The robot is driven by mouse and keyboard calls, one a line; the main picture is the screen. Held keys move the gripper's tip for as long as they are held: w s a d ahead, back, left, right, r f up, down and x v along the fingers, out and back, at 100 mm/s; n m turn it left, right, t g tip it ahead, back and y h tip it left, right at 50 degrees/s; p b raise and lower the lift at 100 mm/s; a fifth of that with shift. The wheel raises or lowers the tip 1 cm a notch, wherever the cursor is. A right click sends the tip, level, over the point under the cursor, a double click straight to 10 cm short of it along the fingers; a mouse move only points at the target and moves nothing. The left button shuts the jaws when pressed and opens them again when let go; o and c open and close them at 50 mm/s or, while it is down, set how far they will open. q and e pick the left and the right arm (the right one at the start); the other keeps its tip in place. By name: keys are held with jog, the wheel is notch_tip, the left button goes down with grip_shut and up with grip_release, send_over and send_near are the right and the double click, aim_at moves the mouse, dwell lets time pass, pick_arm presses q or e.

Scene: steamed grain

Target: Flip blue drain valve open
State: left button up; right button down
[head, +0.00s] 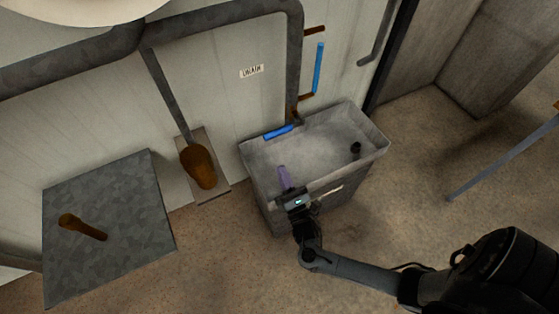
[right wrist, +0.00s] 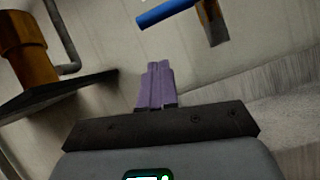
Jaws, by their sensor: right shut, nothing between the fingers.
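The blue drain valve handle (head: 278,132) lies nearly level at the back left rim of the grey sink, at the foot of the grey pipe. It also shows in the right wrist view as a blue bar (right wrist: 165,13) at the top, just beyond my fingers. My right gripper (head: 283,174) is over the left part of the sink, its purple fingers pointing toward the wall. In the right wrist view the fingers (right wrist: 155,74) are together and empty, apart from the blue handle. My left gripper is not in view.
The grey sink (head: 375,146) stands against the white wall. A longer blue bar (head: 319,68) is mounted upright on brown brackets above it. A "DRAIN" label (head: 251,71) is on the wall. A brown cylinder (head: 200,167) and a grey metal table (head: 128,190) stand at left.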

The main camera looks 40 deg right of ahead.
aim_at(285, 130)
jog(key=s+n+t, duration=0.1)
jog(key=n, duration=0.2)
jog(key=shift+s+a+f+n+t+y+b, duration=0.1)
jog(key=shift+s+a+n+t+y+b, duration=0.2)
jog(key=shift+s+a+t+y+b, duration=0.1)
jog(key=shift+w, duration=0.1)
jog(key=b+x, duration=0.3)
jog(key=x, duration=0.7)
jog(key=shift+d, duration=0.1)
